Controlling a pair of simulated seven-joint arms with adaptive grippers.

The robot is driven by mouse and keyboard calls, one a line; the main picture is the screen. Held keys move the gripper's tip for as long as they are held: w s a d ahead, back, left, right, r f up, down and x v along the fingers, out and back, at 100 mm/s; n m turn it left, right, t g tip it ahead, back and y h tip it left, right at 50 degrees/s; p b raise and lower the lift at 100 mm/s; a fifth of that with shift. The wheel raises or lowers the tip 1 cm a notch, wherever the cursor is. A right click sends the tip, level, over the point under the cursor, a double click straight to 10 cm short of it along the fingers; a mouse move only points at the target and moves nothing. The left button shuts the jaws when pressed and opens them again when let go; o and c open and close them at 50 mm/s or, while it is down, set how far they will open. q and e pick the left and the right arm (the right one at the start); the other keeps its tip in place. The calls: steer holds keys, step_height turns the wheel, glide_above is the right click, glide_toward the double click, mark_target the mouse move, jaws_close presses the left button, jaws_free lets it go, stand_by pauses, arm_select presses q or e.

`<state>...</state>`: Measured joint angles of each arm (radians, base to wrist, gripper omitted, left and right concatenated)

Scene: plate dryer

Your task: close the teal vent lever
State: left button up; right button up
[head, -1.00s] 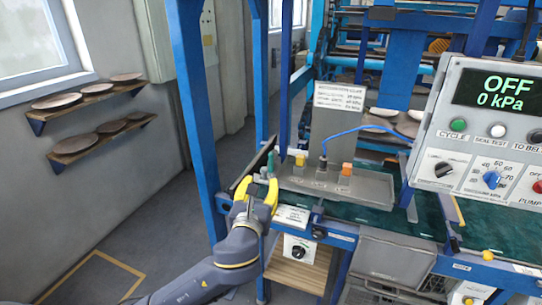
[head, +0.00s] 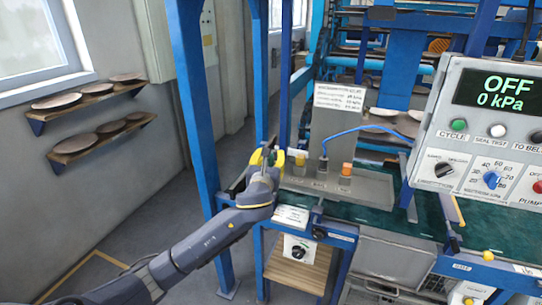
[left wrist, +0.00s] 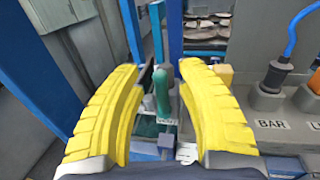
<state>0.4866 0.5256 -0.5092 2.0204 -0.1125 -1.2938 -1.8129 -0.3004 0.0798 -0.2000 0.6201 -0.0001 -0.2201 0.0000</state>
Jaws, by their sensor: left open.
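The teal vent lever (left wrist: 163,92) stands upright in the left wrist view, above a small label that appears to read VENT. My left gripper (left wrist: 160,78) is open, with one yellow finger on each side of the lever. Gaps show between the lever and both fingers, so I see no contact. In the head view my left gripper (head: 268,158) is at the left end of the grey fixture and mostly hides the lever. My right gripper is not in view.
Right of the lever stand a yellow block (left wrist: 224,73), a dark plug with a blue hose (left wrist: 278,75) and an orange-topped part (head: 347,169). A grey upright plate (head: 338,125) rises behind. A blue post (head: 200,130) stands close left. The control panel (head: 480,140) reads OFF, 0 kPa.

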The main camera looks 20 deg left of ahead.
arm_select(q)
steer(key=shift+w+a, duration=0.15)
steer(key=shift+w, duration=0.45)
jaws_close()
